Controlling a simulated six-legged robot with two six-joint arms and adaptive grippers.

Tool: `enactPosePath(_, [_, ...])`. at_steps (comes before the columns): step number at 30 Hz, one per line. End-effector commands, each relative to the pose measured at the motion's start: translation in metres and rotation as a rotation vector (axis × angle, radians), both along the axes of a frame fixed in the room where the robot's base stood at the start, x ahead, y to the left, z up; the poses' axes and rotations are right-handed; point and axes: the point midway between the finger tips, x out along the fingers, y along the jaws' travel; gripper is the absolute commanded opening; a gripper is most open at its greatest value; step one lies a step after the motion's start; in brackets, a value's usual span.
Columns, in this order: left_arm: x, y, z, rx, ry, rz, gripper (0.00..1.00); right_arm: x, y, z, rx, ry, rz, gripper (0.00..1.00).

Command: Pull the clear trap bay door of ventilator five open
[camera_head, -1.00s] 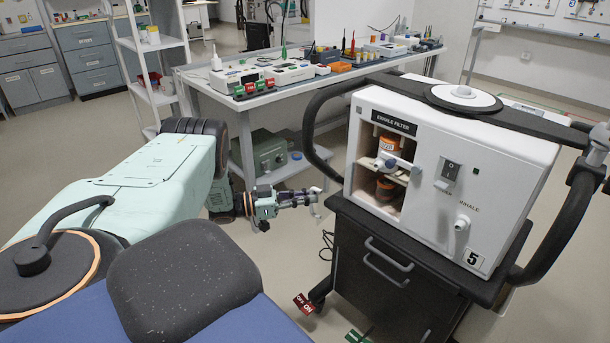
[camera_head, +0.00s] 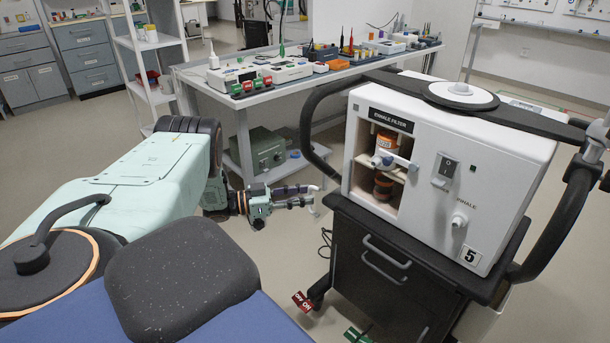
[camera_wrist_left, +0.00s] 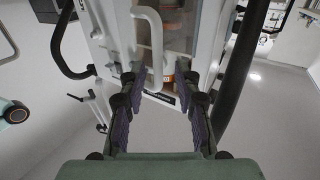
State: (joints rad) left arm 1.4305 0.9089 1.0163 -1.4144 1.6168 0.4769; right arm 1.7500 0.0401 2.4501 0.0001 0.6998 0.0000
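Ventilator five (camera_head: 505,190) is a white box with a "5" label and an "EXHALE FILTER" strip above its open-looking bay. The clear trap bay door is hard to see in the head view; in the wrist view its pane (camera_wrist_left: 182,42) covers the bay and looks shut. My right gripper is out of view.
A black curved rail (camera_head: 318,110) passes left of the bay, and another curves around the right side. A dark drawer cart (camera_head: 375,265) carries the ventilator. A bench (camera_head: 205,85) with devices stands behind.

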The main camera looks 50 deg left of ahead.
Motion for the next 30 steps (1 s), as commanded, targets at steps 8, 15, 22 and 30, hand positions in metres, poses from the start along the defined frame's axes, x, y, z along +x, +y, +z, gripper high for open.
enactPosePath(8, [-0.049,0.031,0.000,0.001,0.000,0.005,0.32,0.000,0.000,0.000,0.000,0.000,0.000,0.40])
enactPosePath(15, [-0.082,0.050,0.000,0.001,-0.001,0.003,0.32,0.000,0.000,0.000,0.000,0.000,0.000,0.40])
enactPosePath(22, [-0.094,0.057,0.001,0.000,-0.002,0.002,0.32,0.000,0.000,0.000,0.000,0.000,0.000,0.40])
enactPosePath(30, [-0.094,0.057,0.001,0.000,-0.002,0.002,0.32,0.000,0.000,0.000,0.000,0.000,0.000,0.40])
